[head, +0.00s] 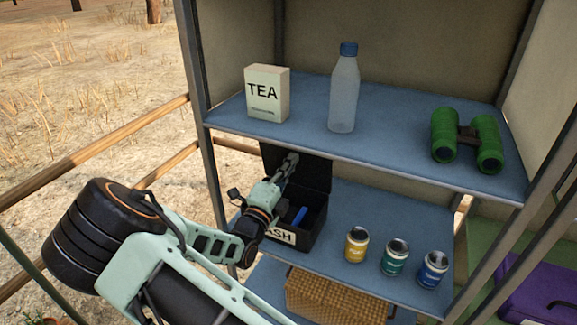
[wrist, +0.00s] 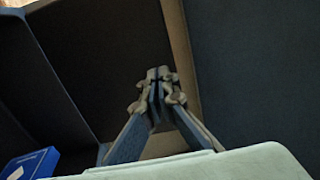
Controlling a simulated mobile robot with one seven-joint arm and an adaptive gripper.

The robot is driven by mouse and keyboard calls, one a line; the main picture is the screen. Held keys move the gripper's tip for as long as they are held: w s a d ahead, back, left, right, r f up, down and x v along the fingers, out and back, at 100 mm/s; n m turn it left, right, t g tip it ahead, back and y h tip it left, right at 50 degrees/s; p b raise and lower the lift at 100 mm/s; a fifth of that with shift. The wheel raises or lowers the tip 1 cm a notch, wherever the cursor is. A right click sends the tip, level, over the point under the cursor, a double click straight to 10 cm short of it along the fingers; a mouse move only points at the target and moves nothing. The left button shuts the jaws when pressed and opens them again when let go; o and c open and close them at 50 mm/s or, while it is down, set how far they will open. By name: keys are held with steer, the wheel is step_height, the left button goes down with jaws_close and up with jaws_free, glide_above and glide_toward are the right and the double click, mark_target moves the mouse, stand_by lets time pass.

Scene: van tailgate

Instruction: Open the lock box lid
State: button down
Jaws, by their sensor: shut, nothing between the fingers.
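The black lock box (head: 313,230) sits on the middle shelf, its white label partly covered by my arm. Its lid (head: 315,174) stands raised at the back, and the inside shows. A blue item (head: 300,216) lies in the box; a blue item with a white mark (wrist: 32,163) shows at lower left in the wrist view. My gripper (head: 291,158) is over the box, in front of the raised lid. In the wrist view its fingertips (wrist: 158,75) are together with nothing between them, against dark panels. I cannot tell whether they touch the lid.
The upper shelf (head: 390,157) is close above my gripper and carries a tea box (head: 268,94), a bottle (head: 344,90) and green binoculars (head: 467,140). Yellow (head: 356,245), green (head: 394,258) and blue (head: 432,270) cans stand right of the lock box. A wicker basket (head: 335,302) is below.

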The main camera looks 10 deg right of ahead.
steer(key=p+x, duration=0.4)
steer(key=x, duration=0.1)
steer(key=shift+s+r, duration=0.15)
steer(key=shift+r, duration=0.1)
steer(key=shift+w+d+f+p, duration=0.15)
steer(key=shift+w+p, duration=0.15)
steer(key=shift+w, duration=0.05)
steer(key=shift+s, duration=0.15)
